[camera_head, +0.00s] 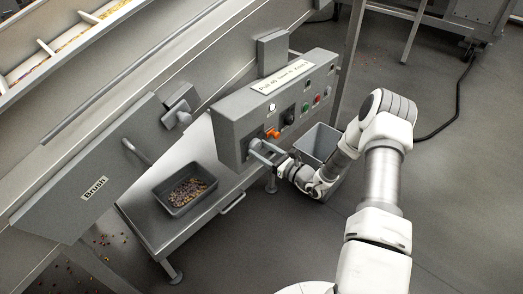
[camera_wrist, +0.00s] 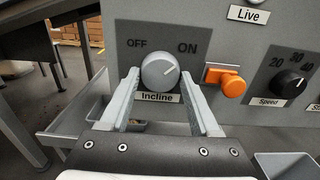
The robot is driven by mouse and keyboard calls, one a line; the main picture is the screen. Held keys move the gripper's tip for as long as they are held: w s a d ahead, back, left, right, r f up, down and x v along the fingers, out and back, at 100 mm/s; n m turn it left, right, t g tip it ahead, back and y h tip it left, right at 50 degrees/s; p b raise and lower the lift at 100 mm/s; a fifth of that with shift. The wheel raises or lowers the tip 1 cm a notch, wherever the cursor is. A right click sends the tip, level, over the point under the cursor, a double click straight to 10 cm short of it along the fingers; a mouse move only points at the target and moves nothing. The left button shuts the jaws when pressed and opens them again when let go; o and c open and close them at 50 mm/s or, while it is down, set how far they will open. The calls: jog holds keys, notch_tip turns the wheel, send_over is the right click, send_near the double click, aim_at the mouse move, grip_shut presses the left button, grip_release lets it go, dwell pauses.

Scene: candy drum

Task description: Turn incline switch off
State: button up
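The incline switch (camera_wrist: 160,71) is a round grey knob on the control panel, with OFF printed at its upper left and ON at its upper right. Its white pointer mark slants up and right toward ON. The label "Incline" (camera_wrist: 158,97) sits under it. My gripper (camera_wrist: 160,80) is open, with one finger at each lower side of the knob; I cannot tell whether either finger touches it. In the head view my gripper (camera_head: 264,153) is at the lower left of the control box (camera_head: 232,120), and it largely hides the knob there.
An orange knob (camera_wrist: 232,84) sits just right of the switch, with a black speed dial (camera_wrist: 286,84) beyond it. Below the box are a grey bin (camera_head: 318,143) and a tray of candy (camera_head: 172,205). The Brush box (camera_head: 95,188) stands at left. Open floor lies at right.

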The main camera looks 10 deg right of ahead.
jog(key=c, duration=0.6)
jog(key=shift+n, duration=0.4)
jog(key=n+b, duration=0.1)
jog(key=n, duration=0.2)
jog(key=shift+d+f+n, duration=0.1)
jog(key=shift+f+n, duration=0.05)
jog(key=shift+n, duration=0.25)
jog(key=n+b, duration=0.2)
jog(key=n, duration=0.2)
jog(key=n+b, duration=0.3)
jog(key=n, duration=0.2)
jog(key=shift+n, duration=0.4)
jog(key=shift+d+n+b, duration=0.1)
jog(key=shift+n+b, duration=1.4)
jog(key=shift+n, duration=0.1)
jog(key=shift+r+n, duration=0.2)
jog(key=shift+n, duration=0.1)
